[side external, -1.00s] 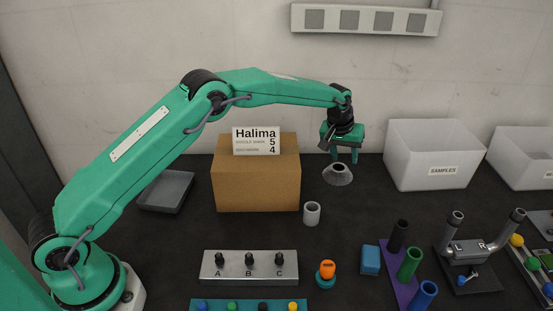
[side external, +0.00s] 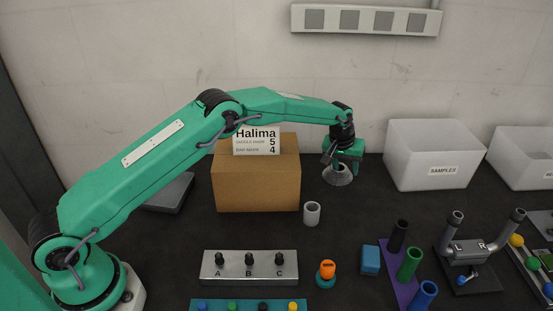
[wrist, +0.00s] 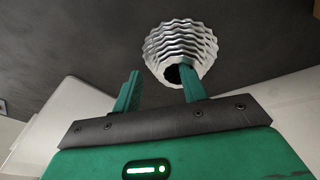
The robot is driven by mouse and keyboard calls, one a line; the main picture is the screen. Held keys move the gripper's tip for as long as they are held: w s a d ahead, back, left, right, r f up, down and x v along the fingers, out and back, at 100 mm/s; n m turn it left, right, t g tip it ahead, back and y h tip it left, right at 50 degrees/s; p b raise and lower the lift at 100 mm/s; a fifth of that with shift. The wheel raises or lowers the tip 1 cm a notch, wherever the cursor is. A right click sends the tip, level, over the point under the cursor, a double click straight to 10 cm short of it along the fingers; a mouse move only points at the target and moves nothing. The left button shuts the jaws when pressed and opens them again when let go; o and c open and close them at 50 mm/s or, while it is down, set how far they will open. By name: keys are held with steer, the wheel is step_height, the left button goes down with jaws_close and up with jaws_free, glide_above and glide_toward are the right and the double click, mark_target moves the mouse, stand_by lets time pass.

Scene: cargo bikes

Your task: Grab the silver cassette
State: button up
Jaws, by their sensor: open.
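The silver cassette (side external: 338,177) is a ridged, cone-like silver piece on the dark table, right of the cardboard box. My gripper (side external: 342,164) is directly above it, pointing down, its fingers low at the cassette's top. In the wrist view the cassette (wrist: 180,42) shows wavy silver rings and a dark central opening. My gripper (wrist: 160,72) is open there. Its right finger overlaps the dark opening, and its left finger is outside the cassette's left edge. I cannot tell whether either finger touches it.
A cardboard box (side external: 255,187) with a name card stands to the left. A grey-white cylinder (side external: 312,213) stands in front. A translucent bin (side external: 433,155) is at the right. Coloured tubes (side external: 410,262) and a blue block (side external: 370,260) are nearer the front.

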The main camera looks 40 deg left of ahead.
mark_target(345, 170)
stand_by(0.4)
jaws_close()
steer(key=shift+r, duration=0.15)
steer(key=shift+r, duration=0.55)
step_height(345, 170, up, 3)
steer(key=shift+f, duration=0.1)
steer(key=s+d+r, duration=0.7)
steer(key=d, duration=0.2)
steer(key=shift+s, duration=0.25)
